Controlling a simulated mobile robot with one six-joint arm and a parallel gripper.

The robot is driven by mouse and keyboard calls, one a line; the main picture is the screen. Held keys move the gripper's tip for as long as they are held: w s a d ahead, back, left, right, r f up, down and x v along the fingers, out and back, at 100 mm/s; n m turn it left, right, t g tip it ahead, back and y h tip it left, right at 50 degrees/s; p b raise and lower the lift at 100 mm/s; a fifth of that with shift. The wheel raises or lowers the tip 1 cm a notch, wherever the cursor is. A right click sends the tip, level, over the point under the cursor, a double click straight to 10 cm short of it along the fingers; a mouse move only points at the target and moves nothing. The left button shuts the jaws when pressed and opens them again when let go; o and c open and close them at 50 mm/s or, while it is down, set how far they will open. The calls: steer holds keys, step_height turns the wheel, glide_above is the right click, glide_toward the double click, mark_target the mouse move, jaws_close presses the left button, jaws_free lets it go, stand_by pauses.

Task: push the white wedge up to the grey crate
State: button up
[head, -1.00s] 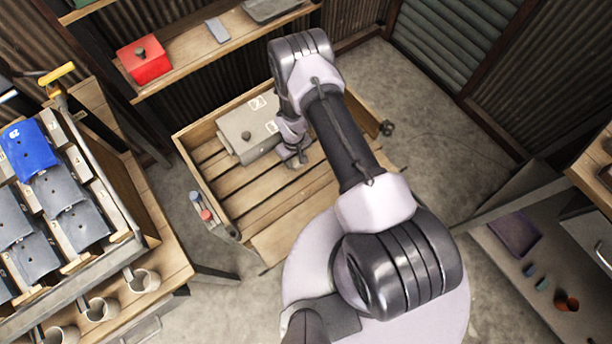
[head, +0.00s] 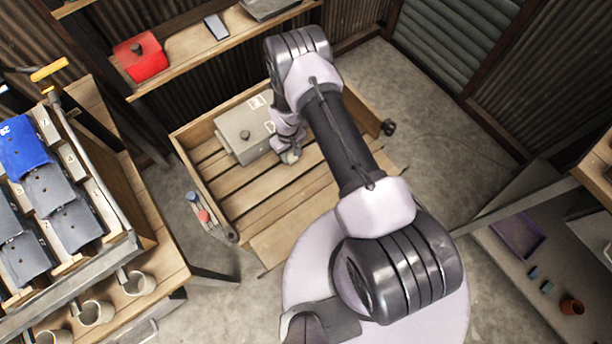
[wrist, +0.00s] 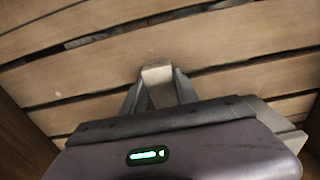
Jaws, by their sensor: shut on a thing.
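My gripper (head: 290,157) is low over the slatted floor of a shallow wooden bin, at the lower right corner of the grey crate (head: 240,138). In the wrist view my gripper (wrist: 158,88) is shut on a small pale block, which looks like the white wedge (wrist: 157,72). Only the block's end shows between the fingertips, above the slats. In the head view the wedge cannot be made out.
The wooden bin (head: 205,185) has raised side walls, with bare slats below the crate. A shelf (head: 190,62) behind holds a red box (head: 140,58). A rack of blue and grey pieces with cups stands at left. A side table with a brown pot (head: 571,307) is at right.

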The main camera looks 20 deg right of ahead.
steer(key=o, duration=1.2)
steer(key=shift+r, duration=0.1)
step_height(320, 180, up, 17)
steer(key=p, duration=0.4)
steer(key=shift+r, duration=0.1)
steer(key=shift+p, duration=0.3)
